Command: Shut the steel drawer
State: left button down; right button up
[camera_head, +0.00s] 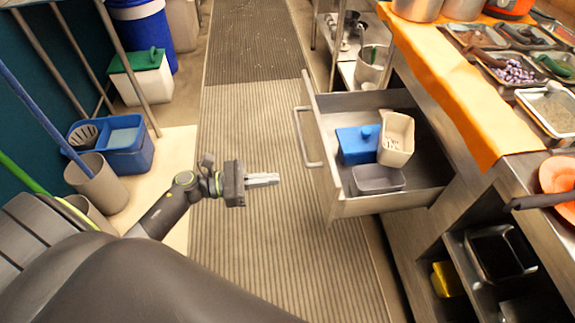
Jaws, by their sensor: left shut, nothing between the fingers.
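The steel drawer (430,197) stands pulled out from the counter at the right, over the floor. Its front panel (325,165) faces left and carries a bar handle (303,138). Inside lie a blue box (352,146) with a knob, a cream container (397,133) holding small pale pieces, and a grey tub (377,180). My left gripper (277,179) is shut and empty, pointing right. In the picture it lies left of the drawer front, below the handle, with a gap between them. My right gripper is not in view.
The counter (485,190) carries an orange cloth (455,85) and topping trays (515,75). Open shelves with a yellow item (447,279) lie under it. Bins, a blue caddy (125,145) and a green-lidded box (140,75) stand at the left. The striped floor mat (255,115) is clear.

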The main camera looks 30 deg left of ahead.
aim_at(330, 172)
pick_arm(q)
jog(key=p+x, duration=0.2)
jog(key=x, duration=0.9)
jog(key=shift+w+r, duration=0.15)
jog(key=shift+w+d, duration=0.3)
jog(key=shift+d, duration=0.2)
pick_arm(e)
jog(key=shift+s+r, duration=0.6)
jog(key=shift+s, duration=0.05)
pick_arm(q)
jog(key=shift+w, duration=0.1)
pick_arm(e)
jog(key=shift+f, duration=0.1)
